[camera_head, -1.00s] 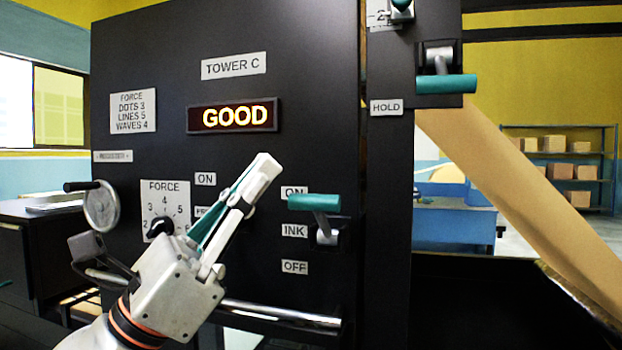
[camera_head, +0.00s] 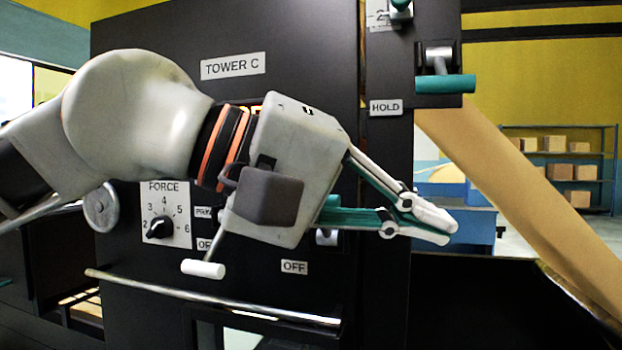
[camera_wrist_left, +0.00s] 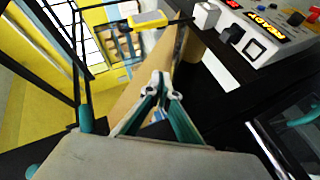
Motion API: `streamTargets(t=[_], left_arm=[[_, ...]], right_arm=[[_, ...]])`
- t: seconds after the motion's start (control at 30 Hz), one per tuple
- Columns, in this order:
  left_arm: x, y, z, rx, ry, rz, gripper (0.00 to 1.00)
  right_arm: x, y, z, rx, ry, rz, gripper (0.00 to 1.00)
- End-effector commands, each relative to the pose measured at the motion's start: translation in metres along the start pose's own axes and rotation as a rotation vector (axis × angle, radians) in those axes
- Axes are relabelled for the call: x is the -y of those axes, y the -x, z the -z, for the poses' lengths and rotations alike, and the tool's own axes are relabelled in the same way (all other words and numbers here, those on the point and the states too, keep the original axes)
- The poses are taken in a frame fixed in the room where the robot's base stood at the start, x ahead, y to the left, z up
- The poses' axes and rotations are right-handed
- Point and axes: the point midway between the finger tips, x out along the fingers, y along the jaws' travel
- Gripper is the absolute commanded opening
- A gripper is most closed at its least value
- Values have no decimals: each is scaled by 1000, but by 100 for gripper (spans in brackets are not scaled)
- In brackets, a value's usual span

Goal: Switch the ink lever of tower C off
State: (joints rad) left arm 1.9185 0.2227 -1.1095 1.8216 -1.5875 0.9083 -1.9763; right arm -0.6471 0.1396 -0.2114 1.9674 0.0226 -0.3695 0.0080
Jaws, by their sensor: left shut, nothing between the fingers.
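The ink lever of tower C has a teal handle (camera_head: 329,212) and a pale base (camera_head: 327,237) on the dark panel. My left gripper and wrist hide most of the handle in the head view; what shows is above the base, near the level of the hidden ON label. The OFF label (camera_head: 294,267) is visible below. My left gripper (camera_head: 445,226) is shut and empty, pointing right, with its fingers in front of and past the lever. Whether it touches the handle cannot be told. Its closed fingertips also show in the left wrist view (camera_wrist_left: 160,80). My right gripper is not in view.
A FORCE dial (camera_head: 160,227) and a white-handled lever (camera_head: 203,268) are left of the gripper. A metal rail (camera_head: 210,300) crosses below. Another teal lever (camera_head: 445,84) is at upper right, above a slanting brown paper web (camera_head: 520,190). The wrist view shows a button console (camera_wrist_left: 262,35).

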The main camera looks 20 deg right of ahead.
Motion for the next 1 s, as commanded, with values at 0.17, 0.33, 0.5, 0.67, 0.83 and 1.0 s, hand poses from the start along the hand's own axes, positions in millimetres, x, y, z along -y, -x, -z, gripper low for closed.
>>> streamTargets(t=[0.17, 0.33, 0.5, 0.67, 0.83, 1.0], left_arm=[[6, 16, 24, -110, -240, 235, 0], [3, 48, 53, -221, -438, 459, 0], [-9, 87, 77, -325, -583, 656, 0], [-21, 116, 90, -391, -659, 777, 0], [-27, 130, 94, -420, -686, 830, 0], [-28, 131, 95, -422, -689, 835, 0]], right_arm=[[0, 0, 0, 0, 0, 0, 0], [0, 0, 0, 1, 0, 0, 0], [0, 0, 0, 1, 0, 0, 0], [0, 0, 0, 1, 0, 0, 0], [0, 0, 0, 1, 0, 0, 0], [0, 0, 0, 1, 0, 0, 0]])
